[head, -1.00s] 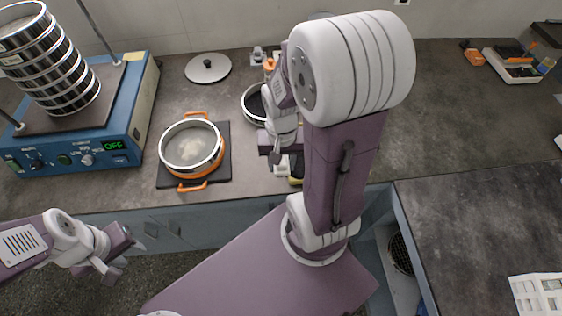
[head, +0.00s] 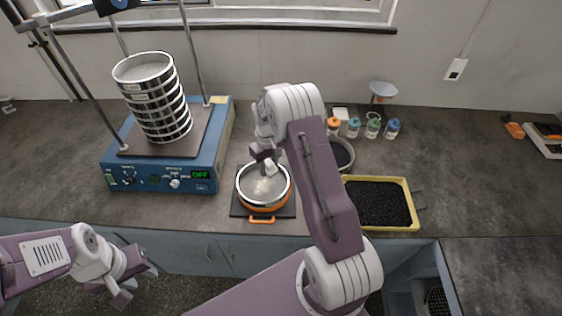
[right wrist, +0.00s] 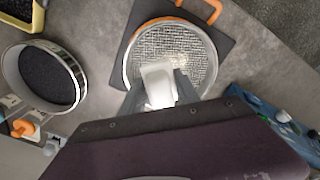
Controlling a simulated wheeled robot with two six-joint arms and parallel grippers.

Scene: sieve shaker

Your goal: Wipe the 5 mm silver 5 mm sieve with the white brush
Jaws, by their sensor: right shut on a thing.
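The silver sieve (head: 252,186), with a wire mesh, sits in an orange-handled ring on a dark square mat. The right wrist view shows its mesh (right wrist: 200,55) with a pale whitish patch on it. My right gripper (head: 266,160) is shut on the white brush (right wrist: 157,82) and holds it over the sieve. The brush also shows small in the head view (head: 269,168). I cannot tell whether its bristles touch the mesh. My left gripper (head: 137,284) is open and empty, low at the left in front of the bench.
A blue shaker (head: 165,155) with a sieve stack (head: 155,97) stands to the left. A sieve of dark grains (right wrist: 45,80) and a yellow tray (head: 412,200) of dark grains are to the right. Several small jars (head: 353,128) stand behind.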

